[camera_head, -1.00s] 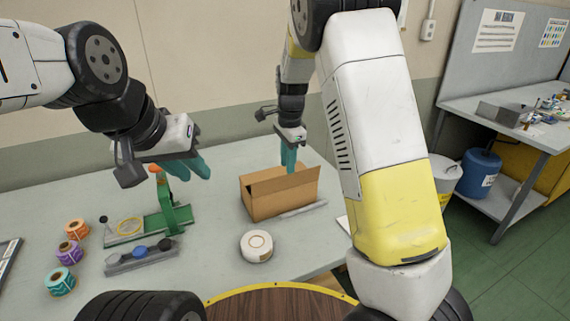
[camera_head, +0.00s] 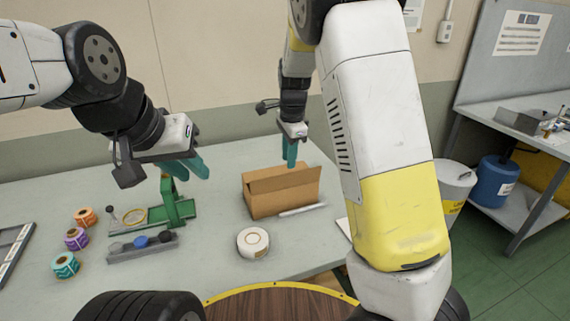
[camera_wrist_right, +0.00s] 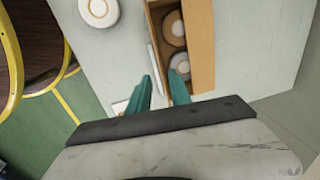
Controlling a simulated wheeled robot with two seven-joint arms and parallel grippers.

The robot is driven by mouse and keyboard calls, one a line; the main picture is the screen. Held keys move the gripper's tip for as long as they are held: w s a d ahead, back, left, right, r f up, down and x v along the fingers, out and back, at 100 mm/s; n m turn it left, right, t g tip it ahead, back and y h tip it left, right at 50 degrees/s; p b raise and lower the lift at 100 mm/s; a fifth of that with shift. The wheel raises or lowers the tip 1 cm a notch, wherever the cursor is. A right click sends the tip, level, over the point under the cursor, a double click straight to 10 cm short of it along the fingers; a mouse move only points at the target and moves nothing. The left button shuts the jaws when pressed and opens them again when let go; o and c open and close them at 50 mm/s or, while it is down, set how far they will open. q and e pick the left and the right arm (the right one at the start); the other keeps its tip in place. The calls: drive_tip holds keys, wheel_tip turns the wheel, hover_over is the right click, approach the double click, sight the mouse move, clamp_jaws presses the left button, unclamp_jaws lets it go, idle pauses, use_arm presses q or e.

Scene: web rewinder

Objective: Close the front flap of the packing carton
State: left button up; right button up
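The brown packing carton (camera_head: 280,197) stands on the grey table, right of centre in the head view. In the right wrist view its inside shows round rolls (camera_wrist_right: 174,28), with a wide tan panel (camera_wrist_right: 201,45) along the right side; I cannot tell for sure which flap this is. My right gripper (camera_head: 290,158) points down above the carton's far side. My left gripper (camera_head: 198,167) is open and empty above the green stand.
A white roll (camera_head: 253,242) lies in front of the carton, and a thin light bar (camera_head: 302,210) lies beside it. The green stand (camera_head: 175,205) and several coloured label rolls (camera_head: 76,238) are on the left. Bare table lies between stand and carton.

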sight(287, 180)
drive_tip(key=f, duration=0.4)
drive_tip(key=w+f, duration=0.1)
drive_tip(key=f, duration=0.2)
drive_tip(key=shift+a, duration=0.15)
drive_tip(key=shift+r, duration=0.1)
clamp_jaws()
idle(1.1)
